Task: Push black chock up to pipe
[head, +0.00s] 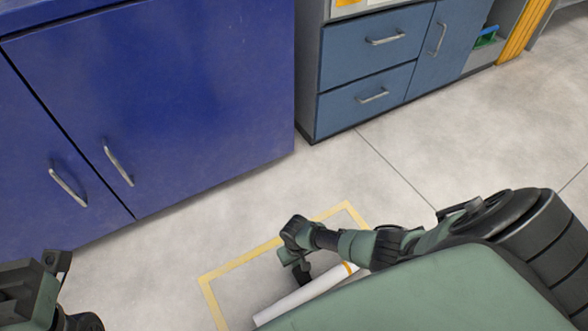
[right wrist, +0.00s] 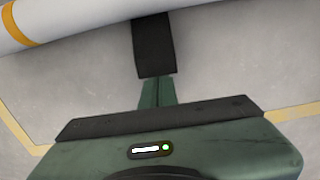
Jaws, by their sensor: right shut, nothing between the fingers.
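The white pipe (head: 308,296) with an orange band lies on the floor inside a yellow taped outline. It crosses the top of the right wrist view (right wrist: 85,18). The black chock (right wrist: 153,45) lies on the floor beside the pipe, its far end at the pipe's edge; I cannot tell whether they touch. It also shows in the head view (head: 302,275). My right gripper (right wrist: 157,84) is shut and empty, its fingertips at the chock's near end on the side away from the pipe. Only part of my left arm shows at lower left in the head view.
Yellow tape (head: 240,260) marks a rectangle on the grey floor. A dark blue cabinet (head: 200,90) stands behind at left, and a lighter blue drawer unit (head: 365,70) stands beyond it. The floor at right (head: 480,130) is clear.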

